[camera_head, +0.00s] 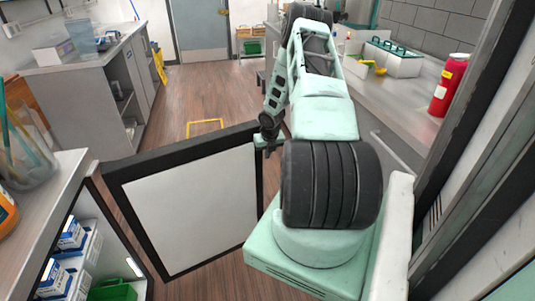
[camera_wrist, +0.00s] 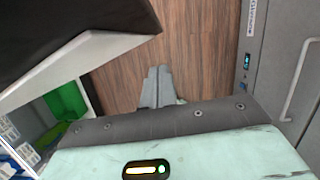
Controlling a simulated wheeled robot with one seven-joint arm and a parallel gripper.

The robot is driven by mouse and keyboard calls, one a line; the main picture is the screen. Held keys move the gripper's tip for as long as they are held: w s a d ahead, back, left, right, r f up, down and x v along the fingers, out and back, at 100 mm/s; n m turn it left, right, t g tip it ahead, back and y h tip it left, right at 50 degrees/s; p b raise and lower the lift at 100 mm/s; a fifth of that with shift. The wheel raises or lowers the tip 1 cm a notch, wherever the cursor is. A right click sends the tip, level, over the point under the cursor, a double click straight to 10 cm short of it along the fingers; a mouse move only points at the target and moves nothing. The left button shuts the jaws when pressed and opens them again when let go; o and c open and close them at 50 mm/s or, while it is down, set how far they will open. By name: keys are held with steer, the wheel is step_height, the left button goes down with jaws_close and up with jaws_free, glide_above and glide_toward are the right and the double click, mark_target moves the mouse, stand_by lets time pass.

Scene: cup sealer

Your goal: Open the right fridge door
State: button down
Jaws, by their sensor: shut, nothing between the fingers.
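A fridge door (camera_head: 190,212) with a black frame and a pale panel stands swung out over the floor in the head view, left of my arm. The open fridge cabinet (camera_head: 84,200) is at the lower left, its shelves exposed. My gripper (camera_head: 267,148) is beside the door's free right edge, near its top corner; the head view does not show clearly whether they touch. In the wrist view my gripper (camera_wrist: 156,86) is shut and empty, its fingers over bare floor. The door (camera_wrist: 80,62) fills the upper left there, close to the fingers. The handle is not clearly visible.
Blue-and-white boxes (camera_head: 72,233) and a green bin (camera_head: 112,290) sit inside the fridge. A counter with a red canister (camera_head: 449,86) runs along the right. A grey cabinet (camera_head: 85,90) stands at the back left.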

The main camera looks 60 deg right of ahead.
steer(key=shift+r, duration=0.15)
steer(key=v, duration=1.7)
steer(key=shift+p, duration=0.35)
